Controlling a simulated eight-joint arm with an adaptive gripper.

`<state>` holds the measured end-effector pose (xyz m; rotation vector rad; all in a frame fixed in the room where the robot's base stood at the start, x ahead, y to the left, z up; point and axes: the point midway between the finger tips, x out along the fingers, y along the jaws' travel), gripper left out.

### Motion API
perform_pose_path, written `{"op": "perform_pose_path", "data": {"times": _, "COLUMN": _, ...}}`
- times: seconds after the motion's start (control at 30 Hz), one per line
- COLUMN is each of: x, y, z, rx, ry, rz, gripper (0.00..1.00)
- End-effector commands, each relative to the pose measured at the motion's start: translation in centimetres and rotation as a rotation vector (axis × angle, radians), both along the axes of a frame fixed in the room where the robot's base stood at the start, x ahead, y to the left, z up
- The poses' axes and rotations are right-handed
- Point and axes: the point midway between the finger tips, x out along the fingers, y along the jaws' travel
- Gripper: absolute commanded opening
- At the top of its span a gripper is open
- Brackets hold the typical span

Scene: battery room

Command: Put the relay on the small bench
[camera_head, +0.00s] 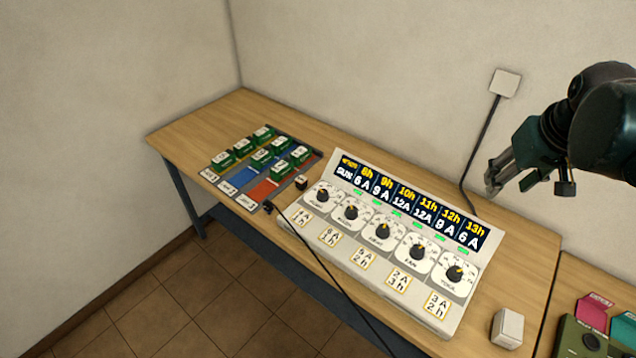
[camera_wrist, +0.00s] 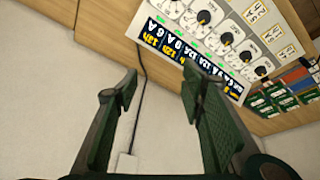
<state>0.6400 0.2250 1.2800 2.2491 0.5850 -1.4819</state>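No object is clearly readable as the relay. A small white block (camera_head: 507,328) stands near the front right corner of the long bench (camera_head: 525,258). A small dark cube (camera_head: 301,183) with a light top sits by the coloured mat. A second wooden surface, perhaps the small bench (camera_head: 568,285), is cut off at the lower right. It bears a dark green box (camera_head: 580,340), a magenta box (camera_head: 593,311) and a teal box (camera_head: 624,328). My gripper (camera_head: 497,172) is in the air above the long bench's right part. In the wrist view my gripper (camera_wrist: 160,72) is open and empty.
A sloping white panel (camera_head: 385,240) with several knobs and a lit display fills the long bench's middle. Several green blocks sit on the coloured mat (camera_head: 248,183) at left. A black cable (camera_head: 335,285) hangs over the front edge. A wall box (camera_head: 505,83) has a cord.

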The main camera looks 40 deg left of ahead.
Motion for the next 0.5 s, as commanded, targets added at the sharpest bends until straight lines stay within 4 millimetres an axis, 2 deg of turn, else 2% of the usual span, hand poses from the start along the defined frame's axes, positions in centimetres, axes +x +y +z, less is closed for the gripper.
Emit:
{"op": "perform_pose_path", "data": {"times": 0.03, "x": 0.7, "y": 1.3, "z": -0.1, "rx": -0.004, "ry": 0.005, "rz": 0.021, "gripper": 0.40}}
{"op": "perform_pose_path", "data": {"times": 0.5, "x": 5.2, "y": 11.9, "z": -2.1, "rx": -0.057, "ry": 0.062, "rz": 0.200, "gripper": 0.40}}
